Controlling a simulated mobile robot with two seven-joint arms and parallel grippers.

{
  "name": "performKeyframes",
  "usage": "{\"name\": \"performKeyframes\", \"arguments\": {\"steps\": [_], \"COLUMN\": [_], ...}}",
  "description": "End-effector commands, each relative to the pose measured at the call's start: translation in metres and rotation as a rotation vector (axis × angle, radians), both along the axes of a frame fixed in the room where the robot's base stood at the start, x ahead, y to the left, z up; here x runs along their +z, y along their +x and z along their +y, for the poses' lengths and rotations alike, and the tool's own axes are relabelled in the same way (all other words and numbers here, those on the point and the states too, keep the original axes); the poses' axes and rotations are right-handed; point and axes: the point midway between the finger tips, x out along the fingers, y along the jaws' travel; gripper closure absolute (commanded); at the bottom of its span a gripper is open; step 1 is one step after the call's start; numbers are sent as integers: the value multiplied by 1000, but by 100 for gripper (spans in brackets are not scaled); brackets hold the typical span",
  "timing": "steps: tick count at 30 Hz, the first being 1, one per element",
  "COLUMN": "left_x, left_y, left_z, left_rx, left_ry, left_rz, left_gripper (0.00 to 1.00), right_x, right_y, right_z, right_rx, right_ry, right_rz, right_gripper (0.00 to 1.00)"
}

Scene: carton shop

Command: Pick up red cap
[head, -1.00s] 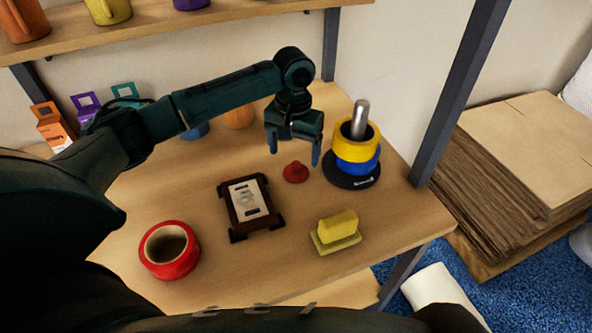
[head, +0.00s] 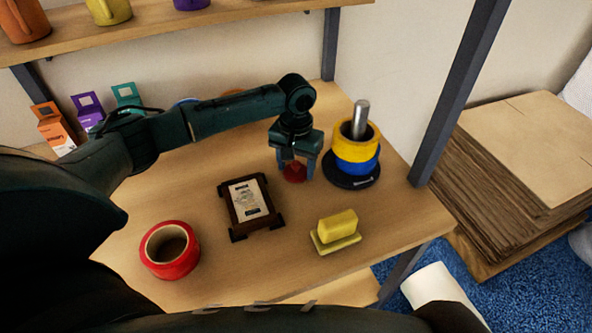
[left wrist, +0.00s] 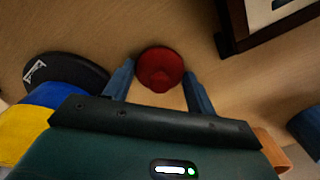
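The red cap (head: 294,173) lies on the wooden table between the framed plaque and the tape post. My left gripper (head: 296,172) is lowered over it with one finger on each side. The left wrist view shows the red cap (left wrist: 160,69) between the two blue fingertips of the left gripper (left wrist: 158,78). The fingers are apart, with a small gap visible beside the cap, so the gripper is open around it. My right gripper is not in view.
A post (head: 361,120) with yellow and blue tape rolls stands close right of the cap. The plaque (head: 249,203), a red tape roll (head: 169,249) and a yellow block (head: 338,228) are on the table. A shelf (head: 190,28) with mugs is above.

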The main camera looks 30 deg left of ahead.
Motion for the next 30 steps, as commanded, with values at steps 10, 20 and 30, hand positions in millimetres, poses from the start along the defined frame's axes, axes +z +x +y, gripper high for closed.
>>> {"name": "performKeyframes", "arguments": {"steps": [10, 20, 30], "left_x": [0, 18, 83], "left_y": [0, 1, 1], "left_z": [0, 0, 0], "left_rx": [0, 1, 0], "left_ry": [0, -2, -2], "left_rz": [0, -3, -2], "left_gripper": [68, 68, 68], "right_x": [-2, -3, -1], "right_y": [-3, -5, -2], "right_z": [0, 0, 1], "right_rx": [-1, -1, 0], "right_ry": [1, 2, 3], "right_rz": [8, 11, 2], "right_gripper": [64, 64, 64]}}
